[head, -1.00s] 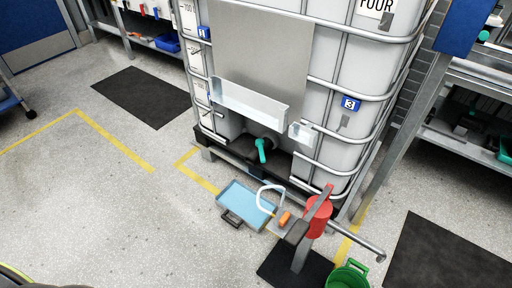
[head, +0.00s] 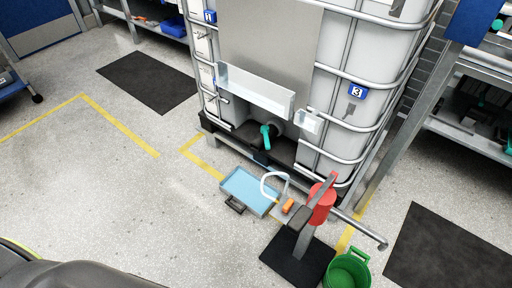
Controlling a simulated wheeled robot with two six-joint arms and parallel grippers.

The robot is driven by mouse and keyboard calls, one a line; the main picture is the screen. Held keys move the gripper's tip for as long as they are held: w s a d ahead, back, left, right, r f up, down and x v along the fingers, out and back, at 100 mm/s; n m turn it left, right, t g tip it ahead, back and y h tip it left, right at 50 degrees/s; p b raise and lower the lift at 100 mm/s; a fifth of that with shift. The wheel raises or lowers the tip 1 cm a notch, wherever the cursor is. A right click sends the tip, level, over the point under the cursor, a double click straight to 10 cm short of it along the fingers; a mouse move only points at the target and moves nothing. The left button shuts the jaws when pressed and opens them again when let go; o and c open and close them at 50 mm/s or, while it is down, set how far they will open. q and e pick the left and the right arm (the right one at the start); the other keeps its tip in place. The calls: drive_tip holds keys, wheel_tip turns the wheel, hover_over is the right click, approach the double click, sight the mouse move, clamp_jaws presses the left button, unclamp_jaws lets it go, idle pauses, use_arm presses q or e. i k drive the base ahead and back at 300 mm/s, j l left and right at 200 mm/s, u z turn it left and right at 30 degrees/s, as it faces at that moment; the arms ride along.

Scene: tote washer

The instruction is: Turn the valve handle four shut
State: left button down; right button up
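The teal valve handle (head: 266,137) is at the low front of the large white caged tank (head: 340,80), just below a clear ledge. In the earlier head frame this tank carries a sign reading FOUR. The handle hangs roughly downward from a dark valve body. I cannot tell from this view whether the valve is open or shut. Neither of my grippers shows in the head view.
A blue tray (head: 247,191) lies on the floor before the tank. A red cylinder (head: 321,203) on a grey post stands to its right, with a green bucket (head: 347,270) beside it. A dark mat (head: 150,81) lies at left. Open floor spreads at front left.

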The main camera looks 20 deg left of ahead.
sight(265, 129)
drive_tip(key=j+u, duration=0.25)
drive_tip(key=j, duration=0.2)
drive_tip(key=i+l+z, duration=0.1)
drive_tip(key=z, duration=0.3)
drive_tip(key=i+z, duration=0.6)
drive_tip(key=z, duration=0.2)
